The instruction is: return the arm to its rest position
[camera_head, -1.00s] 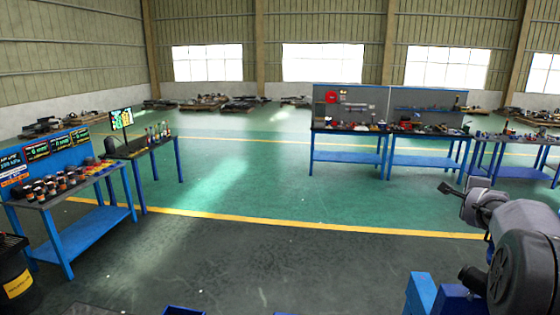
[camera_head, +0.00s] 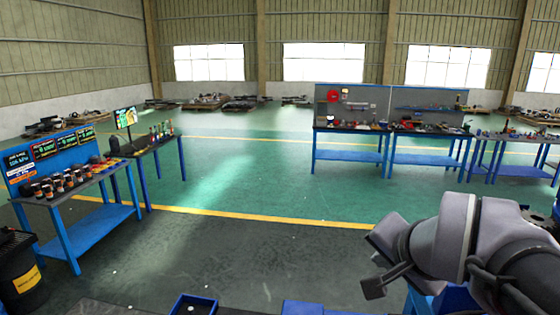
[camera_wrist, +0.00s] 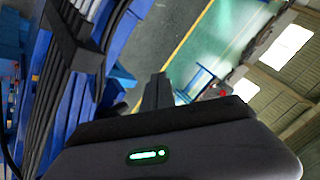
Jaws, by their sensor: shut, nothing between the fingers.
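My arm is folded at the lower right of the head view, with its grey rounded links close to the camera. My gripper (camera_wrist: 157,80) shows in the wrist view as a dark narrow pair of fingers beyond a wide dark body with a green light. The fingers are together, and nothing is held between them. In the head view a small dark block on a thin neck juts out at the left of the arm; I cannot tell surely whether it is the fingertips.
At left stands a blue workbench (camera_head: 97,225) with several small jars, beside a black bin (camera_head: 18,275). A second table (camera_head: 166,150) holds a screen. Workbenches with a grey pegboard (camera_head: 430,101) stand at the back. The green floor (camera_head: 260,190) between is clear.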

